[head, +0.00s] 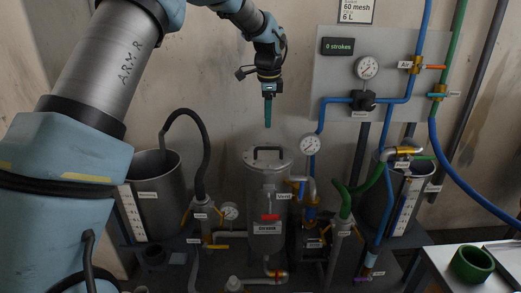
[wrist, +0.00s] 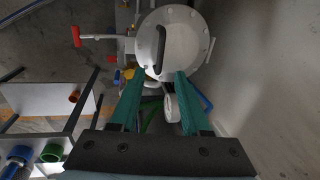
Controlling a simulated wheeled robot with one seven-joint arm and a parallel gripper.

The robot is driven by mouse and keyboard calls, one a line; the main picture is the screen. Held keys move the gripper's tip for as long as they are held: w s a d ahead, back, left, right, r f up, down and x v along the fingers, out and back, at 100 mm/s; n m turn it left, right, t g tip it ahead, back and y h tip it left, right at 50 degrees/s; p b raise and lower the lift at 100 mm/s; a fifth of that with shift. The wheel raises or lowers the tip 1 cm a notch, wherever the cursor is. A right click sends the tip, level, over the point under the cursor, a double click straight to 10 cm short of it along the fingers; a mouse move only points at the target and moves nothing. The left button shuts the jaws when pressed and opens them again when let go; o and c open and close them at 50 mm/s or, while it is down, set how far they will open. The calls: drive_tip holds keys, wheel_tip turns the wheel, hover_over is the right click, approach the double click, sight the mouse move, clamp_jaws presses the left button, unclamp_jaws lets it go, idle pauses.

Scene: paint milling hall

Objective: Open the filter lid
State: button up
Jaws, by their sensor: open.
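The filter (head: 267,205) is a grey upright vessel in the middle of the head view. Its round lid (head: 250,163) lies on top, with a dark bar handle (head: 268,150) across it. In the wrist view the lid (wrist: 190,40) is a pale disc with bolts around its rim, and the handle (wrist: 160,48) runs up and down in the picture. My gripper (head: 268,125) hangs above the lid, pointing down. In the wrist view its green fingers (wrist: 161,76) are apart and empty, with the handle's near end showing between and beyond the tips.
A pressure gauge (head: 309,145) stands right of the lid. A grey tank with a black hose (head: 205,150) stands left, another tank (head: 385,205) right. Blue and green pipes run up the right wall. A white table (head: 440,260) with a green ring (head: 471,263) is at lower right.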

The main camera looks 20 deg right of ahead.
sight(268, 149)
drive_tip(key=f, duration=0.3)
drive_tip(key=w+d+f+p, duration=0.1)
drive_tip(key=f, duration=0.3)
drive_tip(key=f+p, duration=0.1)
drive_tip(key=f, duration=0.2)
drive_tip(key=shift+w+d+f, duration=0.2)
drive_tip(key=shift+w+f, duration=0.1)
drive_tip(key=shift+w, duration=0.1)
clamp_jaws()
idle(1.0)
